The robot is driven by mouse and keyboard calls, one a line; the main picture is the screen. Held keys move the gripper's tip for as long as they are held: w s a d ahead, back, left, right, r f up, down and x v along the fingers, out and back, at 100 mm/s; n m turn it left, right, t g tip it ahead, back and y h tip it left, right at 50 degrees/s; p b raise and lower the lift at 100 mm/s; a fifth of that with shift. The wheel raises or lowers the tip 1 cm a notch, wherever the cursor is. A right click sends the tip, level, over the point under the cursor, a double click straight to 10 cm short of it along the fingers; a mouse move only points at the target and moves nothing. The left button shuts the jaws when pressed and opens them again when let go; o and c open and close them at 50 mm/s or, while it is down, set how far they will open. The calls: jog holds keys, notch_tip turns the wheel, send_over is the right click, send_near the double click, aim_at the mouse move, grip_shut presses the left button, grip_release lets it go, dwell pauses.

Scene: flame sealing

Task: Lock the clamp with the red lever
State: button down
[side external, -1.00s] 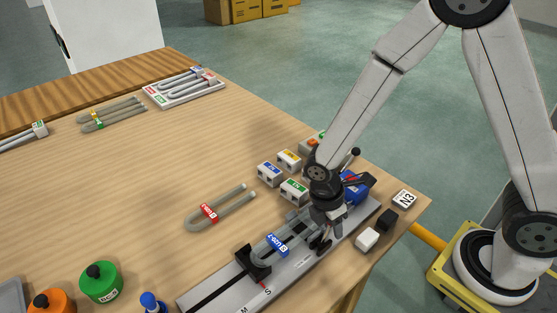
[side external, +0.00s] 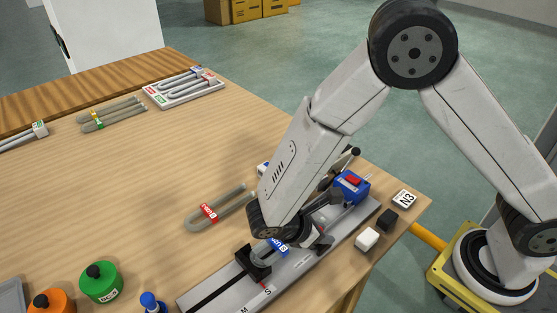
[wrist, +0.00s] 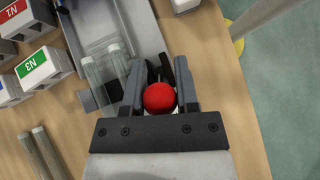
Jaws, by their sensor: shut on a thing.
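The red ball knob of the lever (wrist: 159,99) sits between the two fingers of my gripper (wrist: 158,92) in the wrist view, and the fingers are shut on it. Dark parts of the clamp (wrist: 168,70) show just beyond the knob; most of the clamp is hidden by my gripper. The pale ends of a U-shaped glass tube (wrist: 105,68) lie beside the left finger. In the side view my gripper (side external: 321,243) is low over the grey rail (side external: 300,263), and my wrist covers much of the blue-labelled tube (side external: 279,247).
A black holder (side external: 253,262) stands on the rail. A blue box with a red top (side external: 351,187) is at its far end. White (side external: 367,239) and black (side external: 387,219) blocks sit near the table's right edge. A red-labelled tube (side external: 210,212) lies left of my wrist.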

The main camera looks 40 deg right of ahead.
jog(key=shift+a+f+h, duration=0.2)
jog(key=shift+a+h, duration=0.4)
jog(key=shift+h, duration=0.6)
jog(key=shift+c, duration=1.8)
grip_release()
jog(key=shift+a, duration=0.1)
jog(key=v, duration=0.7)
jog(key=shift+a+r, duration=0.15)
jog(key=shift+a, duration=0.15)
jog(key=shift+w+d, duration=0.1)
jog(key=shift+w, duration=0.1)
